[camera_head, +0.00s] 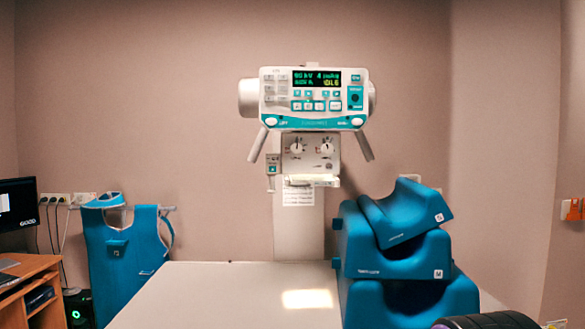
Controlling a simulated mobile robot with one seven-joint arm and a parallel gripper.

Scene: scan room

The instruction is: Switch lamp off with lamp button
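The X-ray unit's head (314,98) hangs above the table at the back, its control panel facing me with a lit display reading "IDLE". Below it is a collimator box (311,153) with two white knobs and small controls. I cannot tell which small control is the lamp button. A bright rectangle of light (307,299) lies on the white table below, so a lamp appears lit. My gripper is not in view. A dark ribbed part at the bottom right edge may be part of my arm.
The white table (215,290) stretches ahead. Stacked blue foam supports (405,250) stand at its right. A blue apron (122,255) hangs at the left, beside a wooden desk (28,280) with a monitor (18,203). An orange switch (572,209) is on the right wall.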

